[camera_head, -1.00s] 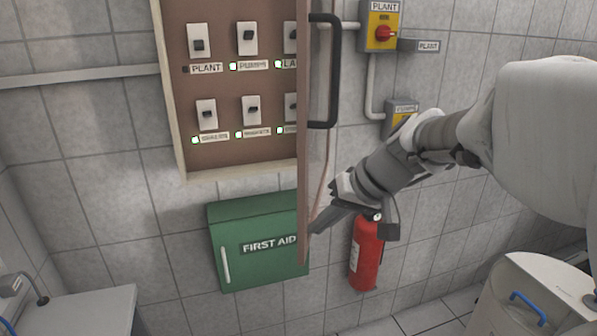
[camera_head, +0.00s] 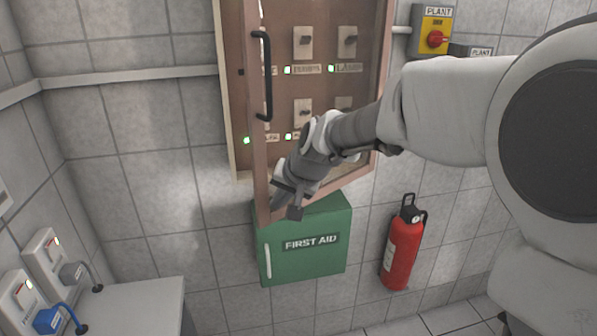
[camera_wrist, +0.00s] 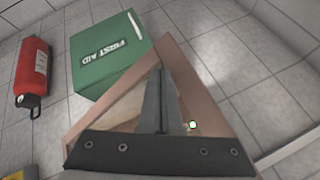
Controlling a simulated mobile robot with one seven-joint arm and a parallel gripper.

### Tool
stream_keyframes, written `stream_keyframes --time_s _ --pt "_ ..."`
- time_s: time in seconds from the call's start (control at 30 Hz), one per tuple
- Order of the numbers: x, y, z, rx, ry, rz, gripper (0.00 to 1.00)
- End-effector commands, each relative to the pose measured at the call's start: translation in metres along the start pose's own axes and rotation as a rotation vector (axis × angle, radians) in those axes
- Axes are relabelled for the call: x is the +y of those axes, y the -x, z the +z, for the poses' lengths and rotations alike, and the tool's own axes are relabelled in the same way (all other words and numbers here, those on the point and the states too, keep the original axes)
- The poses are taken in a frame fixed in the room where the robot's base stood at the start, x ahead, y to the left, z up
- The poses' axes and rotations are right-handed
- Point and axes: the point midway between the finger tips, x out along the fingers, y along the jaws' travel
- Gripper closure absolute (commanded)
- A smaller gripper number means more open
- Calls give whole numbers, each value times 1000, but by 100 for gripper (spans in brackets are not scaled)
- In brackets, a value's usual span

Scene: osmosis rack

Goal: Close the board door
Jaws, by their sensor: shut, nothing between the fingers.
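The board door (camera_head: 258,150) is a brown frame with a clear pane and a black handle (camera_head: 266,75) on its left side. It stands partly open in front of the board (camera_head: 231,110), and its free left edge is away from the board. Switches show through the pane. My gripper (camera_head: 284,203) is shut and empty at the door's lower left corner, against or very near the frame; contact is unclear. In the wrist view the shut fingers (camera_wrist: 157,102) lie over the door, whose frame (camera_wrist: 205,90) forms a corner beyond them.
A green first aid box (camera_head: 305,245) hangs just below the door, also seen in the wrist view (camera_wrist: 108,55). A red fire extinguisher (camera_head: 403,245) is to the right. A yellow plant switch (camera_head: 432,38) is at upper right. A white-topped unit (camera_head: 135,305) stands at lower left.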

Motion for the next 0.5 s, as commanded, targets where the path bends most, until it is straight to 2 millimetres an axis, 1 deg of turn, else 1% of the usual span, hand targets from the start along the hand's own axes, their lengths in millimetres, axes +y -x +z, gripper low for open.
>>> stream_keyframes --time_s 0.03,0.23,0.5 --pt "-9 -3 -6 -4 2 -2 100" --pt "-34 -26 -24 -1 -3 2 100" --pt "-62 -58 -54 61 -113 64 100"
